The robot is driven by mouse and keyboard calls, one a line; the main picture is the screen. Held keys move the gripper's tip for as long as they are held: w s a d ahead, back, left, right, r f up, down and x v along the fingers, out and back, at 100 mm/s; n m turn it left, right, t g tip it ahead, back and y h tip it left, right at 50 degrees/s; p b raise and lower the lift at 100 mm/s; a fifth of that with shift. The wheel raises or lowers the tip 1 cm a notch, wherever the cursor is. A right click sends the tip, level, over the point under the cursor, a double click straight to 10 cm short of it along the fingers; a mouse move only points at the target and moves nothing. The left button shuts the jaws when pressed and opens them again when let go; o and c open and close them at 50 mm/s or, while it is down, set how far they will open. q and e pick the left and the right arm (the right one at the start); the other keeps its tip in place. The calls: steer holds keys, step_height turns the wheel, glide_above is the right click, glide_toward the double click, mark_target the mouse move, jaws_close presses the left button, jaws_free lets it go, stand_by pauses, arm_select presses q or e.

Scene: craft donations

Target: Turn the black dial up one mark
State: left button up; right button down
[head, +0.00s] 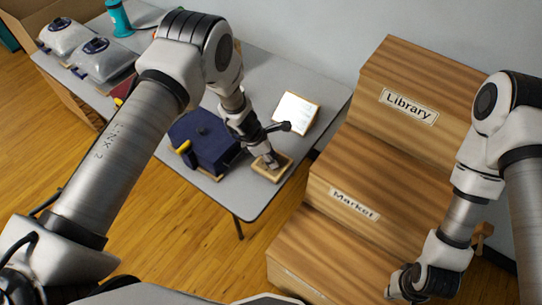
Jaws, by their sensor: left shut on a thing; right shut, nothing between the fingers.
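My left gripper (271,161) points down at a small wooden-framed block (274,176) near the front right edge of the grey table. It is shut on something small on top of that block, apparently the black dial. The fingers hide the dial, so its marks and pointer cannot be read. My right gripper (394,290) is shut and empty at the lower right, in front of the wooden boxes and far from the block.
A navy box (207,143) with a yellow part stands left of the block. A white card or screen (295,113) lies behind it. Wooden boxes labelled Library (425,75) and Market (375,180) stand right. Clear packs (103,62) and a teal bottle (119,18) are far left.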

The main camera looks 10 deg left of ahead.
arm_select(q)
steer(key=shift+f+m, duration=0.1)
steer(key=shift+m, duration=0.4)
steer(key=m+g+b, duration=0.1)
steer(key=m+b, duration=0.2)
steer(key=shift+f+m+g, duration=0.2)
steer(key=shift+m+g, duration=0.1)
steer(key=shift+g, duration=0.1)
steer(key=m+g+b, duration=0.1)
steer(key=m+b, duration=0.1)
steer(key=shift+m, duration=0.4)
steer(key=shift+r+m+g+b, duration=0.15)
steer(key=shift+m+g+b, duration=0.2)
steer(key=shift+m, duration=0.35)
steer(key=o, duration=1.1)
steer(key=shift+w, duration=0.1)
steer(key=shift+o, duration=0.2)
steer(key=shift+a, duration=0.1)
steer(key=shift+r, duration=0.1)
